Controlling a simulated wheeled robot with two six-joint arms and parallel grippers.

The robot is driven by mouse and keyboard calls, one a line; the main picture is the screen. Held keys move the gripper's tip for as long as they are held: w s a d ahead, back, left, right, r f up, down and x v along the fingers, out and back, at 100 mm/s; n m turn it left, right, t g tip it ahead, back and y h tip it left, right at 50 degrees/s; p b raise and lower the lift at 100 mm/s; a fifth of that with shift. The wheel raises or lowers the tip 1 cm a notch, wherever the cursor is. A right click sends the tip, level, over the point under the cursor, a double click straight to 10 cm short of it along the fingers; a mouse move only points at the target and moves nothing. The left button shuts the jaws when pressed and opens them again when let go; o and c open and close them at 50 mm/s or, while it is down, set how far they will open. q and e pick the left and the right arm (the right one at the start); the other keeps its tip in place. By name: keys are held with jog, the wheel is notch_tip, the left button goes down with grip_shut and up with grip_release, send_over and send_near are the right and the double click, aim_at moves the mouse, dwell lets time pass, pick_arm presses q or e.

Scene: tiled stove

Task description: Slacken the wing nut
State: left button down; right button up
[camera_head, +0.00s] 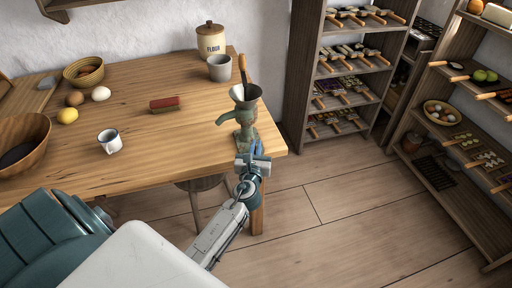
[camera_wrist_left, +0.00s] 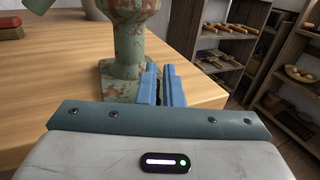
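A worn green hand mill (camera_head: 244,115) with a funnel-shaped hopper stands at the table's right front corner. Its rust-flecked pedestal and foot (camera_wrist_left: 122,75) show close up in the left wrist view. No wing nut can be made out in either view. My left gripper (camera_head: 257,148) is at the table edge, just in front of the mill's foot. Its two blue fingers (camera_wrist_left: 162,84) are close together with a narrow gap. Whether anything is between their tips is hidden. My right gripper is not in view.
The wooden table (camera_head: 180,133) holds a red block (camera_head: 165,104), a white mug (camera_head: 110,141), a flour jar (camera_head: 211,40), a grey cup (camera_head: 220,68) and bowls. A stool (camera_head: 200,184) is under it. Shelves (camera_head: 345,75) stand at right; the floor between is clear.

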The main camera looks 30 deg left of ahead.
pick_arm(q)
jog(key=shift+n+y, duration=0.3)
jog(key=shift+y, duration=0.2)
jog(key=shift+n+g+y, duration=0.4)
jog(key=shift+g+y, duration=0.1)
jog(key=shift+g, duration=0.1)
jog(key=shift+s+a+n+g+y+b, duration=0.1)
jog(key=shift+a+n+g+y+b, duration=0.1)
jog(key=shift+n+g+y, duration=0.25)
jog(key=shift+a+n+g+y+b, duration=0.1)
jog(key=shift+n+g+y+b, duration=0.2)
jog(key=shift+y, duration=0.25)
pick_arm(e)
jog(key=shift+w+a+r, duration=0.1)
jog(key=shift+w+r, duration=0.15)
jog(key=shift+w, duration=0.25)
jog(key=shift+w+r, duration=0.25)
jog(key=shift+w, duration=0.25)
pick_arm(q)
jog(key=c, duration=1.6)
grip_release()
jog(key=shift+d, duration=0.1)
